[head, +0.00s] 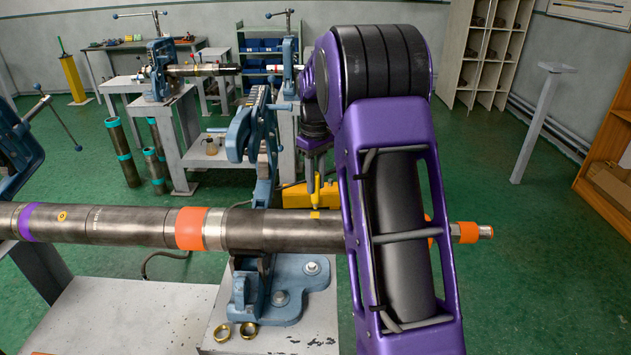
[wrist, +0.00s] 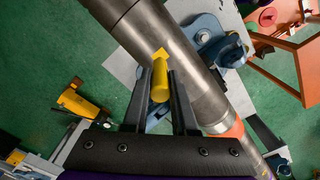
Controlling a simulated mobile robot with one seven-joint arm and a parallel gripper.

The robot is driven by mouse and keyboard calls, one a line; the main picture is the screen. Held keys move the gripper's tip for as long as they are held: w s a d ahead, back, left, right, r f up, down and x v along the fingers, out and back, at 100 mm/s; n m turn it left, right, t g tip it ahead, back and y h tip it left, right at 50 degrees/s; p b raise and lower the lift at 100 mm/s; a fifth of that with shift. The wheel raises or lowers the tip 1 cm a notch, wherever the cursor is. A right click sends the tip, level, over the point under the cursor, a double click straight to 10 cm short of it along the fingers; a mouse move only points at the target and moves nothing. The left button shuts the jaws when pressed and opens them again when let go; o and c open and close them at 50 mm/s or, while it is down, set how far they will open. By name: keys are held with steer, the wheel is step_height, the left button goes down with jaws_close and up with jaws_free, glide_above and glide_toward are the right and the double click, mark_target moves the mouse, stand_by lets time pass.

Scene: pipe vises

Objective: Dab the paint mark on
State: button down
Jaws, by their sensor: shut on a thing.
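My gripper (head: 317,182) is shut on a yellow paint marker (head: 314,198), which points down at the long steel pipe (head: 275,230). In the wrist view the marker (wrist: 160,82) sits between the two dark fingers (wrist: 160,95). A small yellow patch of paint (head: 315,214) shows on top of the pipe right at the marker's tip; it also shows in the wrist view (wrist: 162,54). I cannot tell whether the tip touches the pipe. My arm hides part of the pipe to the right.
The pipe lies across a blue vise (head: 262,150) on a bench (head: 310,335) with two brass rings (head: 235,331). Orange bands (head: 190,228) and a purple band (head: 27,221) mark the pipe. Another vise (head: 160,68) stands behind. Green floor is open to the right.

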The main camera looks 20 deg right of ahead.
steer(key=shift+r, duration=2.45)
